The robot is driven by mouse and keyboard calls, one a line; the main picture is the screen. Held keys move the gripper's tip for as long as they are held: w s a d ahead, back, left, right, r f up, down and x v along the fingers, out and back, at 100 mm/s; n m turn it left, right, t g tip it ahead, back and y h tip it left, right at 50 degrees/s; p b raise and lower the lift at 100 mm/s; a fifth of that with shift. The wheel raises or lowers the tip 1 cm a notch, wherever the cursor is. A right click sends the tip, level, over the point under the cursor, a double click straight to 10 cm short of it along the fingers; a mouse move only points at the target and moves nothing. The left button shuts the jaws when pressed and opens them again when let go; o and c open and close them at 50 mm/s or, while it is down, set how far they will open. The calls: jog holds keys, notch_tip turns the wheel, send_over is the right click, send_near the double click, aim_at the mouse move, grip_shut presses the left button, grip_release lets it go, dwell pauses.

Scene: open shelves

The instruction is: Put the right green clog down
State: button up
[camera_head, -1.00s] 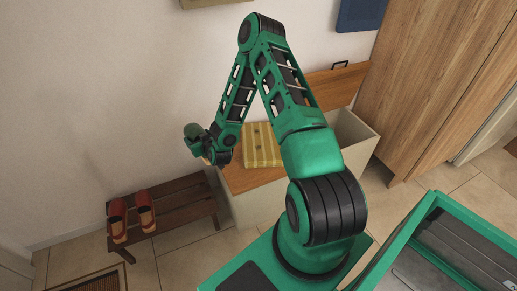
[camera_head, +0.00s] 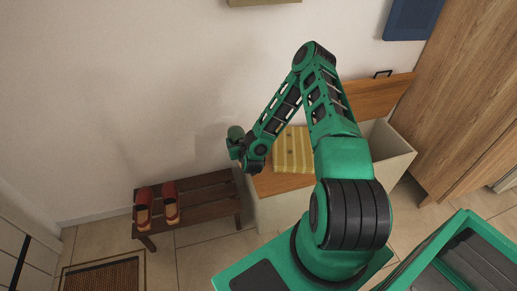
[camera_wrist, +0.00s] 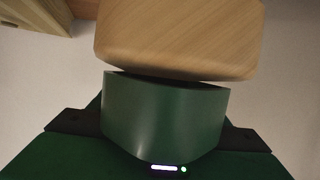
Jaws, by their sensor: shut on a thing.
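My gripper (camera_head: 238,152) is shut on the green clog, up in the air beside the wall, left of the storage chest. In the wrist view the clog shows close up, with a pale wooden sole (camera_wrist: 180,38) and a smooth green upper (camera_wrist: 165,112). The fingertips and their exact contact with the clog are hidden there. In the head view the clog is small and hard to tell apart from my green wrist.
A dark slatted bench (camera_head: 206,200) stands at lower left, with two red clogs (camera_head: 143,205) (camera_head: 171,203) on its left end and bare slats to their right. A chest (camera_head: 282,210) carries a yellow striped cushion (camera_head: 293,150). A doormat (camera_head: 105,275) lies in front; a wooden wardrobe (camera_head: 470,110) stands right.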

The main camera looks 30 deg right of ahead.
jog(key=d+f, duration=0.1)
jog(key=d, duration=0.2)
jog(key=d+f, duration=0.4)
jog(key=d, duration=0.1)
jog(key=shift+w+d+f, duration=0.15)
jog(key=shift+w+d, duration=0.15)
jog(key=shift+d, duration=0.05)
jog(key=shift+d+f, duration=0.1)
jog(key=shift+f, duration=1.9)
jog(key=o, duration=1.3)
